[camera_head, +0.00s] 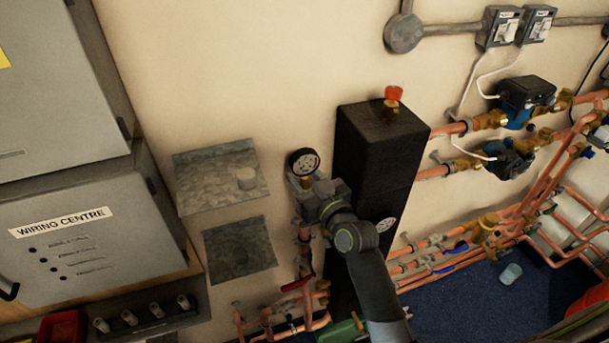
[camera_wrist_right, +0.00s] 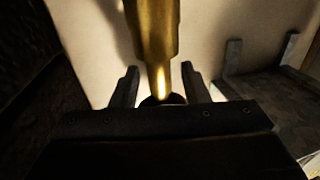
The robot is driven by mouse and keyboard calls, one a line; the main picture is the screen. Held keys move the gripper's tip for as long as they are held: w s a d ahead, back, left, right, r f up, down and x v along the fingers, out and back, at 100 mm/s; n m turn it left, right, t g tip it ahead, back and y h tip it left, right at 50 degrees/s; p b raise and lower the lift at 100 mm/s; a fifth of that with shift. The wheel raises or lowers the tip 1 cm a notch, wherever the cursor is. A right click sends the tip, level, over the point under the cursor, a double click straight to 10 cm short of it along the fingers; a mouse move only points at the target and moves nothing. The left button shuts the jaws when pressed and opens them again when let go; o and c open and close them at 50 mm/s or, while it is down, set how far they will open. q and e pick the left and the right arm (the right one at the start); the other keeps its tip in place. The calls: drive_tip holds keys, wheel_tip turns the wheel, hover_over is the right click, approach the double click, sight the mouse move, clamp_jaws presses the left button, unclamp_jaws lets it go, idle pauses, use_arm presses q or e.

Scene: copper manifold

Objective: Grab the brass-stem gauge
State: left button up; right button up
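The gauge (camera_head: 304,161) has a round white dial with a black rim and a short brass stem. It stands upright on the copper pipework left of the tall black casing. My right gripper (camera_head: 313,187) is at the stem, just below the dial. In the right wrist view the brass stem (camera_wrist_right: 154,32) runs down between the two fingers of the right gripper (camera_wrist_right: 160,80). The fingers are apart, with a visible gap on each side of the stem. The dial is out of the wrist view. My left gripper is not in view.
The black casing (camera_head: 368,150) with a red-topped brass valve (camera_head: 393,95) stands close to the right of my gripper. A red-handled valve (camera_head: 297,283) sits below.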

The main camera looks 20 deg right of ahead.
clamp_jaws()
